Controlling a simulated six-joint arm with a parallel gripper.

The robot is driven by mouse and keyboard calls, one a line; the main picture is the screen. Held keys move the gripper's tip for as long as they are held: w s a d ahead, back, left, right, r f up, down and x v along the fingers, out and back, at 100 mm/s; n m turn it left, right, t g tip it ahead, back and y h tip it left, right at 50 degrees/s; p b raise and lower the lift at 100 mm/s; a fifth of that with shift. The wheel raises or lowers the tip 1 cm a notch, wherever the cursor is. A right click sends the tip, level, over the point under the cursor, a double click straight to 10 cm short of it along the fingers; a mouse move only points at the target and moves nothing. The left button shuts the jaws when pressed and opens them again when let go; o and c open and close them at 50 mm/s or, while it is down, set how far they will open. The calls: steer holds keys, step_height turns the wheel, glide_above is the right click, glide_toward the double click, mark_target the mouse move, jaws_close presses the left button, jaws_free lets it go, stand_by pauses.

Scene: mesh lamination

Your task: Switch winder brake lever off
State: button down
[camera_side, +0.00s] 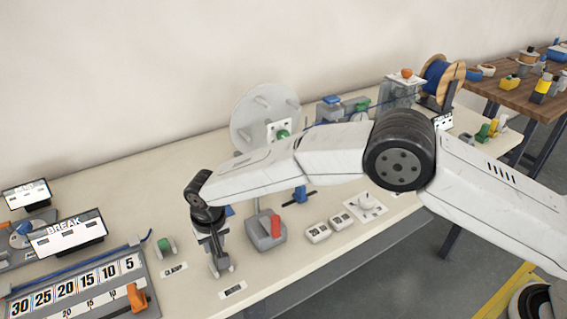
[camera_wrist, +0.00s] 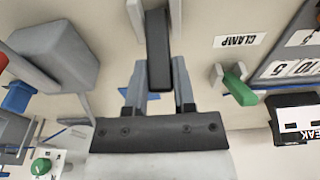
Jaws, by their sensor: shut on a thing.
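The brake lever (camera_wrist: 158,45) shows in the wrist view as a dark bar in a light grey bracket (camera_wrist: 135,15). My gripper (camera_wrist: 160,88) has its two grey fingers on either side of the lever's near end and is shut on it. In the side view my gripper (camera_side: 215,248) points down over the lever's place at the bench front, behind a small white label (camera_side: 233,289). My gripper hides most of the lever there, and I cannot read its setting.
A green clamp lever (camera_side: 165,245) with a CLAMP label (camera_side: 174,269) stands to the left, beside the numbered scale (camera_side: 75,290). A grey box with a red handle (camera_side: 275,226) stands close on the right. White switches (camera_side: 318,232) lie further right.

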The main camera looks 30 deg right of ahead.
steer(key=shift+s+r+t, duration=0.2)
steer(key=shift+s+t, duration=0.55)
steer(key=shift+t, duration=0.65)
steer(key=shift+s+t, duration=0.7)
steer(key=shift+t, duration=0.6)
steer(key=shift+s+t, duration=0.25)
steer(key=shift+t, duration=0.15)
steer(key=shift+s+f+t, duration=0.15)
steer(key=shift+s+t, duration=0.05)
steer(key=shift+t, duration=0.2)
steer(key=shift+s+t, duration=0.25)
steer(key=shift+t, duration=0.15)
steer(key=shift+s+f+t, duration=0.25)
steer(key=shift+s+t, duration=0.1)
steer(key=shift+t, duration=0.3)
steer(key=shift+s+f+t, duration=0.2)
steer(key=shift+s+t, duration=0.1)
steer(key=shift+t, duration=0.35)
steer(key=shift+c, duration=2.2)
jaws_free()
